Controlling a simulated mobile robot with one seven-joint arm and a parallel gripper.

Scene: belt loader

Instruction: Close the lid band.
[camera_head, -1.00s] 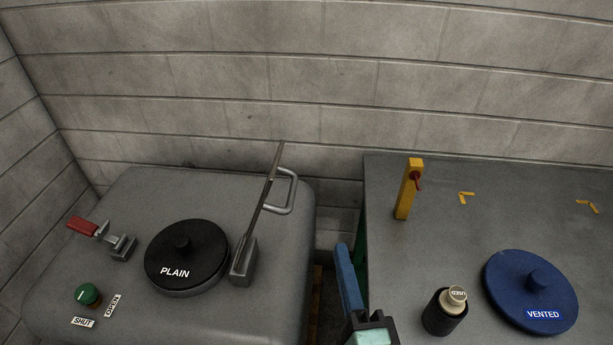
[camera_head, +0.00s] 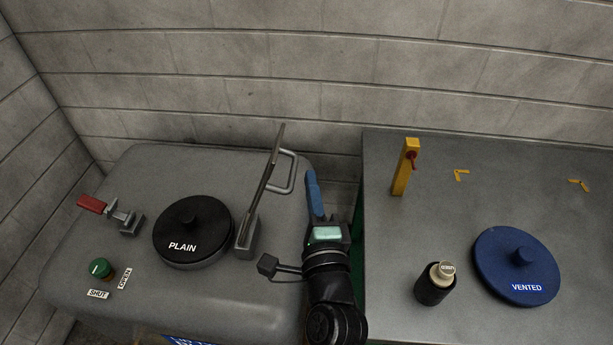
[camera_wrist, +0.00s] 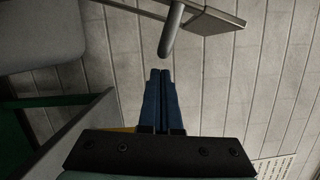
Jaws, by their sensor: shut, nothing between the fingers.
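The lid band (camera_head: 263,185) is a grey bar with a loop handle (camera_head: 287,172). It stands raised, tilted a little to the right, from a hinge block (camera_head: 246,238) beside the black PLAIN lid (camera_head: 193,230). A latch with a red handle (camera_head: 93,204) is on the lid's other side. My gripper (camera_head: 312,176) has blue fingers, shut and empty, just right of the band handle and apart from it. In the wrist view the shut fingertips (camera_wrist: 160,74) point towards the handle's curved end (camera_wrist: 171,36).
A green knob (camera_head: 102,268) with SHUT and OPEN labels sits at the front left. On the right-hand table (camera_head: 400,240) are a yellow post (camera_head: 405,167), a black cup (camera_head: 432,291) and a blue VENTED lid (camera_head: 519,268). A gap separates hopper and table.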

